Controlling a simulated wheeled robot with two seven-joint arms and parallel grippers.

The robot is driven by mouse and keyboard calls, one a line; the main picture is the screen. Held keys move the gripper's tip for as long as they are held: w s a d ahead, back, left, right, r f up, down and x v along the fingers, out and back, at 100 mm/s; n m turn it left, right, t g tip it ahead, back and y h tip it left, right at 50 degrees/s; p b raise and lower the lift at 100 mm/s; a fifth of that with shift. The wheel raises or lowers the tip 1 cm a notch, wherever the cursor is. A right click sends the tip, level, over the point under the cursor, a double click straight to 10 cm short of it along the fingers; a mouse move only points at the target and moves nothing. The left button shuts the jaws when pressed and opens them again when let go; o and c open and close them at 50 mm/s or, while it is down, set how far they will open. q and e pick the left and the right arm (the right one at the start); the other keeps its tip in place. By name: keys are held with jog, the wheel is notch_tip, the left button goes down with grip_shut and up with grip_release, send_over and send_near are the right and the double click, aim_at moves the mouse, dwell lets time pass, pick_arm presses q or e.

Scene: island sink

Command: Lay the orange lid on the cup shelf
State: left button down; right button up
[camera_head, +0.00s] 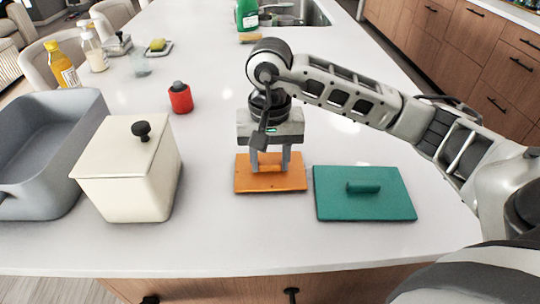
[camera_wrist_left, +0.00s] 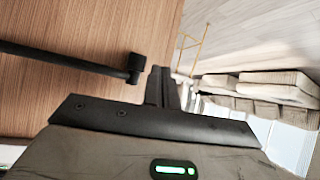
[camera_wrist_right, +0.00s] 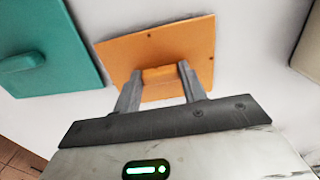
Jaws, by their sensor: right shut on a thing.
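The orange lid (camera_head: 243,181) is a flat square plate with a small raised handle, lying on the white counter in the head view. My right gripper (camera_head: 270,168) comes down over its middle and is shut on the handle. In the right wrist view the lid (camera_wrist_right: 190,45) shows its handle between the two fingers. My left gripper (camera_wrist_left: 168,85) shows only in its wrist view, with its fingers close together and nothing between them, near a wooden drawer front with a dark handle. I cannot make out a cup shelf in these views.
A teal lid (camera_head: 390,200) lies right of the orange one. A cream lidded box (camera_head: 125,185) and a grey basin (camera_head: 35,185) stand at left. A red shaker (camera_head: 180,98) stands behind. A green bottle (camera_head: 247,15) is near the sink (camera_head: 315,12).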

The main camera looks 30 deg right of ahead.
jog(key=shift+f, duration=0.1)
jog(key=shift+f+b, duration=0.15)
jog(key=shift+b, duration=0.2)
jog(key=o, duration=0.9)
jog(key=shift+o, duration=0.2)
